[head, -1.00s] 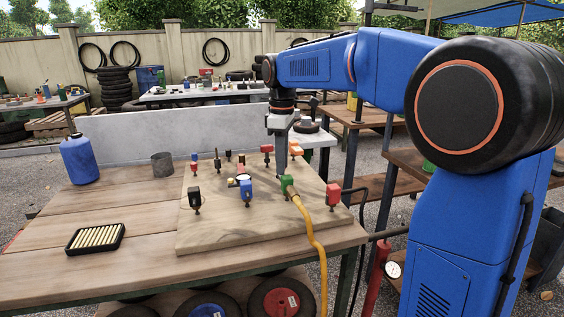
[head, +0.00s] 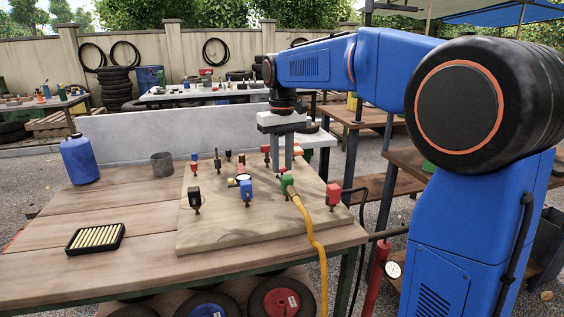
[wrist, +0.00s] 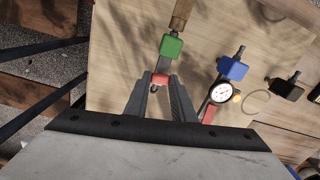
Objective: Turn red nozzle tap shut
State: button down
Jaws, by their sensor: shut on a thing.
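My gripper (head: 282,168) points down over the right part of the wooden board, just behind the green block with the yellow hose. In the wrist view my gripper (wrist: 160,82) has its fingertips on either side of a small red tap (wrist: 161,79) and is shut on it. A small dark end shows below the red part.
A blue block (head: 246,190) and a gauge (wrist: 221,93) stand to one side. A red block (head: 333,194) is at the board's right, a black block (head: 195,196) at its left. The yellow hose (head: 317,245) hangs over the table's front edge. The board's front is clear.

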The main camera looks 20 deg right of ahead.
aim_at(282, 168)
jog(key=shift+m, duration=0.9)
jog(key=c, duration=1.8)
grip_release()
jog(key=shift+o, duration=0.2)
notch_tip(282, 168, up, 18)
jog(key=shift+f, duration=0.25)
